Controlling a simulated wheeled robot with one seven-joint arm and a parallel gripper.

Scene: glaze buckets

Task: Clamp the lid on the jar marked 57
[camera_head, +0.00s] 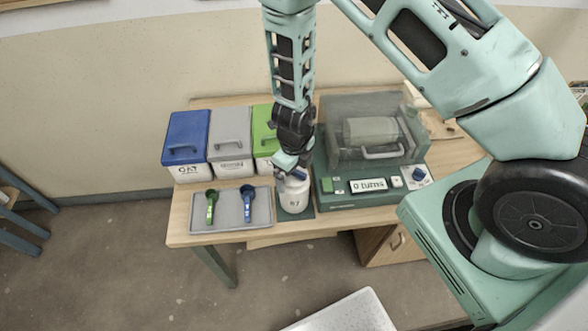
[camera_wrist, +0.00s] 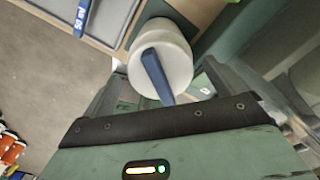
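A white jar (camera_head: 293,199) stands upright at the table's front edge, between the grey tray and the green machine. Its dark number is small in the head view; the last digit looks like 7. In the wrist view the white jar (camera_wrist: 136,82) has a blue clamp lever (camera_wrist: 154,70) across its top, extending toward my gripper; whether it is raised or down I cannot tell. In the head view my gripper (camera_head: 289,172) is right over the jar's top and hides much of the lid. In the wrist view its fingers (camera_wrist: 165,88) stand apart, on either side of the jar and lever.
Behind are blue (camera_head: 187,140), grey (camera_head: 229,140) and green (camera_head: 264,135) lidded buckets. The machine (camera_head: 374,170) reading "0 turns" stands close on the jar's right.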

